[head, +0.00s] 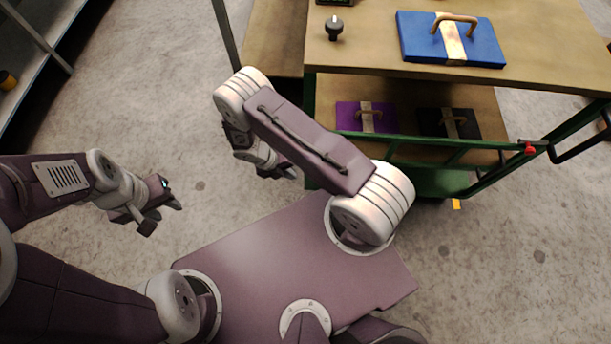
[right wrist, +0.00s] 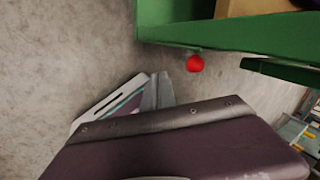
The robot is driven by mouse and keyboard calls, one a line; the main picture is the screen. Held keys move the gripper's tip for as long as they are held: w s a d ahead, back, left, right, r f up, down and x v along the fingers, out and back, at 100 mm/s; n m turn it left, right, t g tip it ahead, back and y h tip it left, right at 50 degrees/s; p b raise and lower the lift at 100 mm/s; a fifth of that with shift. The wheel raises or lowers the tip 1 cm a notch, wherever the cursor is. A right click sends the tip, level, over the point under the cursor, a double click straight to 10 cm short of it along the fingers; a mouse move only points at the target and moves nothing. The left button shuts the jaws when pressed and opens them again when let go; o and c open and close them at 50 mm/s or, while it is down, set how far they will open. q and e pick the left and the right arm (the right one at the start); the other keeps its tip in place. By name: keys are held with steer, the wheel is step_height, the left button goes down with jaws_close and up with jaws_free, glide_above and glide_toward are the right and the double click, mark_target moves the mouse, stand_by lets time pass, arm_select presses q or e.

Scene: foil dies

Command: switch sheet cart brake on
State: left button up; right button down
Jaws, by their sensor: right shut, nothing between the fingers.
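The green-framed cart (head: 440,183) with wooden shelves stands at the upper right of the head view. A red knob (head: 530,149) sits on its green bar near the dark handle. In the right wrist view a red round part (right wrist: 195,63) shows just below the green frame (right wrist: 230,36); I cannot tell if it is the same knob. My right gripper (head: 289,172) is left of the cart in the head view, partly hidden by my arm. Its grey fingers (right wrist: 157,93) are shut and empty, apart from the red part. My left gripper (head: 160,217) is open and empty over the floor.
A blue die (head: 483,42) with a brown handle and a black knob (head: 334,29) are on the top surface. A purple die (head: 348,117) and a black die (head: 430,121) lie on the lower shelf. Concrete floor is clear at the left and lower right.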

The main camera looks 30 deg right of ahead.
steer(key=d, duration=0.1)
steer(key=s+d+f, duration=0.1)
steer(key=d, duration=0.1)
steer(key=s+d+f+b, duration=0.1)
steer(key=d, duration=0.1)
steer(key=shift+f, duration=0.1)
